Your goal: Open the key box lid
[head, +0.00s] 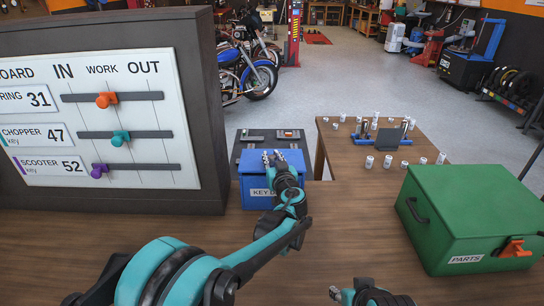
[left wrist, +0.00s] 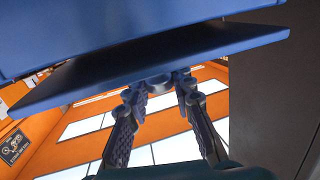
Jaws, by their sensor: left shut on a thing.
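The blue key box (head: 254,196) stands on the near wooden counter at the middle, with a partly hidden "KEY" label on its front. My left gripper (head: 271,158) is over its top front and hides part of the box. In the left wrist view, the dark blue lid (left wrist: 150,62) spans the view as a slab beside a blue wall. The left gripper's fingers (left wrist: 160,88) are closed at a small rounded piece on the lid's edge.
A key board (head: 105,115) with coloured sliders stands at the left, near the box. A green parts box (head: 470,205) with an orange latch is at the right. Behind, a small table (head: 335,150) holds several silver cylinders. The counter between the blue and green boxes is clear.

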